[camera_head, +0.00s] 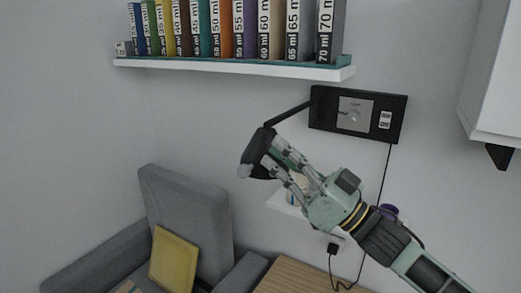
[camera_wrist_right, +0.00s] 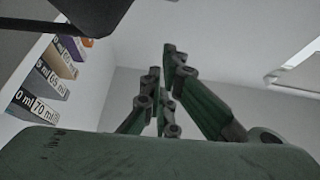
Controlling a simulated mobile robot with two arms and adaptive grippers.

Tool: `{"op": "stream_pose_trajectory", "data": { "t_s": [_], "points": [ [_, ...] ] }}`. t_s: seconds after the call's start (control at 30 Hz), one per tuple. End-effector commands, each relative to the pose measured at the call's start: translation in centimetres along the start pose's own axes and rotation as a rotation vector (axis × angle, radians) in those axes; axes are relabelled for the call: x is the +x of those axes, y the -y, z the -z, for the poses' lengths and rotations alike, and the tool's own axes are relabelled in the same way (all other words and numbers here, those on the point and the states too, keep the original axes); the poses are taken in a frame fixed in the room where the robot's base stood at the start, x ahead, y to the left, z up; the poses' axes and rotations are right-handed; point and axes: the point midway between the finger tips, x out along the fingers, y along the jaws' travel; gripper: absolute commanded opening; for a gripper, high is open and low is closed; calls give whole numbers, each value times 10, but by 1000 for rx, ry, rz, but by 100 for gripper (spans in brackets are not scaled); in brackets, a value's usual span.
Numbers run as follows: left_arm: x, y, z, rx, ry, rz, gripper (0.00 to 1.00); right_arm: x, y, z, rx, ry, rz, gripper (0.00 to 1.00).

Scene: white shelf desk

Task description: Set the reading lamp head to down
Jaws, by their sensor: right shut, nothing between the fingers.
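The black reading lamp head (camera_head: 257,146) hangs at the end of a thin dark arm (camera_head: 288,114) that comes from a black wall panel (camera_head: 325,108). The head looks tilted, its lower end toward the lower left. My right gripper (camera_head: 268,157) reaches in from the lower right, its fingers shut and empty. The fingertips overlap the head in the head view; I cannot tell whether they touch it. In the right wrist view, a dark part of the lamp (camera_wrist_right: 95,14) crosses the upper left, above my fingers (camera_wrist_right: 165,75). My left gripper is not in view.
A wall shelf (camera_head: 235,68) with a row of labelled coloured books (camera_head: 270,30) is above. A white cabinet (camera_head: 495,75) is at the upper right. Below are a small white shelf (camera_head: 283,203), a grey armchair (camera_head: 185,205) with a yellow cushion (camera_head: 173,260) and a wooden top (camera_head: 295,279).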

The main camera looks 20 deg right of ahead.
Motion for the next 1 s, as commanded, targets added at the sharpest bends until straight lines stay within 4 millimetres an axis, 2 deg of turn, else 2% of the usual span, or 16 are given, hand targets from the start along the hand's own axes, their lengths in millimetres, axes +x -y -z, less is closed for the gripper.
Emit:
{"op": "stream_pose_trajectory", "data": {
  "t_s": [0.03,0.2,0.33,0.4,0.6,1.0],
  "points": [
    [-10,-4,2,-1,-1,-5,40,11,-1,6,1,-5,-1,0],
    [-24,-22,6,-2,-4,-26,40,36,-1,6,1,-4,-1,0],
    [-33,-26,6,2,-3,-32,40,51,0,2,2,-1,-1,0],
    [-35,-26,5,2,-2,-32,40,44,-1,-13,5,3,-3,0],
    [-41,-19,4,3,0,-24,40,36,-1,-32,3,1,-2,0],
    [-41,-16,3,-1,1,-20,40,33,0,-38,-1,0,0,0]
  ]
}}
